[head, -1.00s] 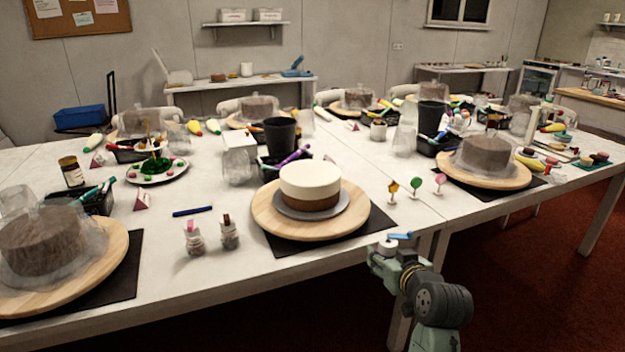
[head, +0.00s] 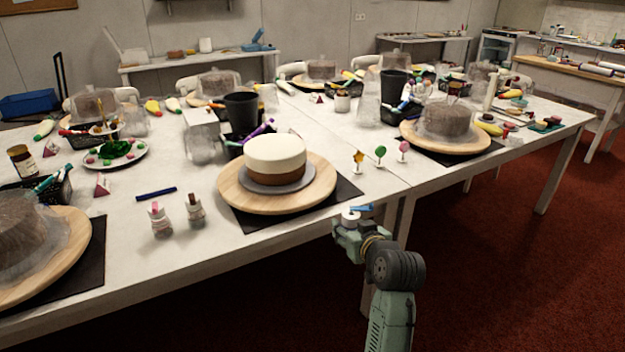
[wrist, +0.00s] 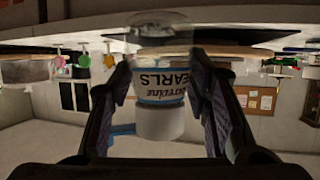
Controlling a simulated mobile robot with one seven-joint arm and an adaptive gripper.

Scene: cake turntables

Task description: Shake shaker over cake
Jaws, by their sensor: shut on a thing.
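The cake (head: 276,155), white above and brown below, stands on a grey board on a round wooden turntable (head: 233,192) at the near table edge. My gripper (head: 350,222) is beyond that edge, to the right of and nearer than the cake, not over it. In the wrist view my gripper (wrist: 160,98) has a finger on each side of a clear shaker (wrist: 160,85) with a "PEARLS" label and a white cap, and is shut on it. The wrist view appears upside down. In the head view the cap shows on top; the lower shaker is hidden.
A black cup (head: 241,110) is behind the cake. Wrapped cakes (head: 448,118) stand on other turntables.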

